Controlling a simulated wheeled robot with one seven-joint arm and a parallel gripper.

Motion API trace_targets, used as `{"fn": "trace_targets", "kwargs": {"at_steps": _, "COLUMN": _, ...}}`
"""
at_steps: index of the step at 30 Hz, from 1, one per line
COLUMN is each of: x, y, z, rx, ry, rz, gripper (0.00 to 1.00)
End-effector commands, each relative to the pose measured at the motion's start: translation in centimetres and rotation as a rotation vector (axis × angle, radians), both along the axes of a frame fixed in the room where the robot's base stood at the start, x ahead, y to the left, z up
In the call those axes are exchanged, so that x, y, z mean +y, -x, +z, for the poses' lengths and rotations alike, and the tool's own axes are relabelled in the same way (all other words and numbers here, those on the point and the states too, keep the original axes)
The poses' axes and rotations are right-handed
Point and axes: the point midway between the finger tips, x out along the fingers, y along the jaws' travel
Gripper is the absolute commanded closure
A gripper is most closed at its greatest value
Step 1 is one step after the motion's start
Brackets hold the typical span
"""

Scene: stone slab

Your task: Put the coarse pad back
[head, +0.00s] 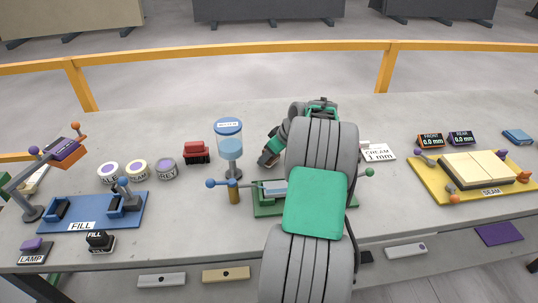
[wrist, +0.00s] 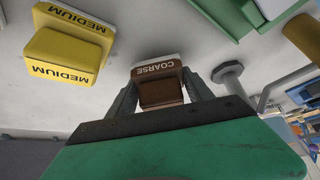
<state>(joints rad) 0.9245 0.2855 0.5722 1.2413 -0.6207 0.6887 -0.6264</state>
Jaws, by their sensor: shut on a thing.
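The coarse pad (wrist: 160,94) is a brown block labelled COARSE with a pale strip along one edge. In the wrist view it sits between the two fingers of my gripper (wrist: 160,88), which is shut on it. The grey slab shows behind the pad; I cannot tell whether the pad touches it. A yellow pad (wrist: 66,50) labelled MEDIUM is to the left, apart from the gripper. In the head view my arm hides the coarse pad and most of the slab's middle.
In the wrist view a grey post with a round foot (wrist: 228,74) stands close right of the pad. The head view shows a blue-topped dispenser (head: 229,150), a green fixture (head: 268,209), a blue FILL tray (head: 130,215) and a yellow SEAM board (head: 430,190).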

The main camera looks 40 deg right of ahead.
Motion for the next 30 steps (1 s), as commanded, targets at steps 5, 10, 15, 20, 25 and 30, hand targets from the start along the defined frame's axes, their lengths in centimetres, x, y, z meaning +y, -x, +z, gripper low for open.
{"fn": "trace_targets", "kwargs": {"at_steps": 5, "x": 0.0, "y": 0.01, "z": -0.72, "rx": 0.0, "ry": 0.0, "rz": 0.0, "gripper": 0.85}}
{"fn": "trace_targets", "kwargs": {"at_steps": 10, "x": 0.0, "y": 0.01, "z": -1.22, "rx": 0.0, "ry": 0.0, "rz": 0.0, "gripper": 0.85}}
{"fn": "trace_targets", "kwargs": {"at_steps": 15, "x": 0.0, "y": 0.03, "z": -1.14, "rx": 0.0, "ry": 0.0, "rz": 0.0, "gripper": 0.35}}
{"fn": "trace_targets", "kwargs": {"at_steps": 20, "x": 0.0, "y": 0.03, "z": -1.14, "rx": 0.0, "ry": -0.001, "rz": 0.001, "gripper": 0.22}}
{"fn": "trace_targets", "kwargs": {"at_steps": 25, "x": 0.01, "y": 0.02, "z": -1.12, "rx": 0.0, "ry": -0.001, "rz": 0.001, "gripper": 0.19}}
{"fn": "trace_targets", "kwargs": {"at_steps": 30, "x": 0.0, "y": 0.01, "z": -0.49, "rx": 0.0, "ry": 0.0, "rz": 0.0, "gripper": 0.19}}
